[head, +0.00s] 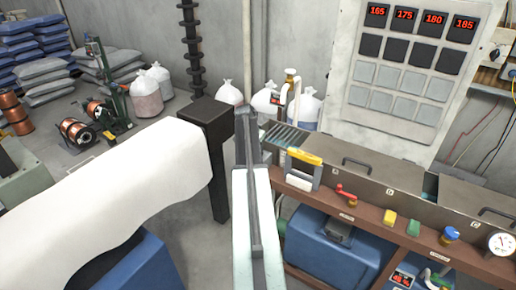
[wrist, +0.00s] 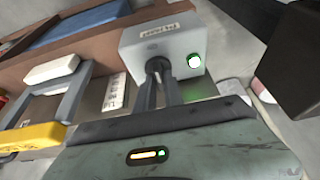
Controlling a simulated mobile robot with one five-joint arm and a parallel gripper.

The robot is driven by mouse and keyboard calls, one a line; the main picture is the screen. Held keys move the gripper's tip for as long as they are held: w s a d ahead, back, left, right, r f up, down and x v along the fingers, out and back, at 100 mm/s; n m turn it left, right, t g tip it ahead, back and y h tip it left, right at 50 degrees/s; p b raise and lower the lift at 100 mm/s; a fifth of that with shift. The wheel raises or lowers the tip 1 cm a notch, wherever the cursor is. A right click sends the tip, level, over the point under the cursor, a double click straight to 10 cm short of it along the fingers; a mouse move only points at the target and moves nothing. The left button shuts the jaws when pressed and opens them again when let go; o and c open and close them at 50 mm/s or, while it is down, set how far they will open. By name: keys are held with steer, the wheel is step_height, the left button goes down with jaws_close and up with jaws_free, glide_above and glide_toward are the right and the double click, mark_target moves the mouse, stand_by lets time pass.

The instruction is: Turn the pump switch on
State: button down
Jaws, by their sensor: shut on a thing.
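A grey switch box (wrist: 135,50) with a partly readable label is at the upper middle of the wrist view. Its dark round knob (wrist: 157,64) is on the face towards me. A green lamp (wrist: 194,61) beside the knob is lit. My gripper (wrist: 164,82) has its two dark fingers closed together on the knob, and their tips cover part of it. In the head view my arm reaches up the middle to the left end of the brown bench; the switch box and fingertips cannot be made out there.
A yellow handle (head: 305,156) with a white block (head: 298,183) stands right of my arm. A red-handled valve (head: 346,194) and several coloured fittings line the bench rail (head: 375,214). A dark post (head: 208,125) with a white sheet (head: 110,205) stands close left.

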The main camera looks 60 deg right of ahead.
steer(key=c, duration=1.4)
jaws_free()
steer(key=shift+c, duration=0.2)
steer(key=p+v, duration=0.7)
steer(key=v, duration=0.1)
steer(key=shift+w+a+f, duration=0.1)
steer(key=shift+f, duration=0.05)
